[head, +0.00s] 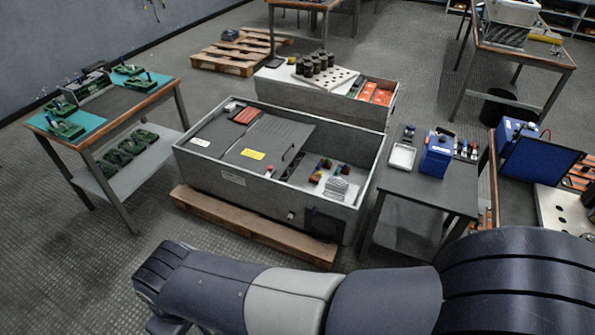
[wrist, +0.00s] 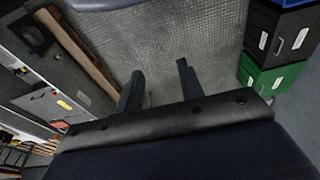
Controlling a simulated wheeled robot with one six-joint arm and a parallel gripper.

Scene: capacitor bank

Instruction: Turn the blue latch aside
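A large grey open-topped cabinet (head: 228,178) lies on a wooden pallet in the middle of the head view. A dark lid panel with a yellow label covers its left part. Small red and blue parts (head: 327,168) sit in the open right part; I cannot tell which, if any, is the blue latch. The cabinet shows at the left edge in the wrist view (wrist: 15,85). My gripper (wrist: 159,84) has its two fingers apart, with only floor seen between them, away from the cabinet. My gripper's fingers cannot be made out in the head view.
A green-topped bench (head: 105,112) stands left of the cabinet. A dark table (head: 425,190) with a blue box (head: 437,158) stands close on its right. A second grey case (head: 290,95) lies behind. Stacked bins (wrist: 270,75) show at right in the wrist view. Floor is clear at front left.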

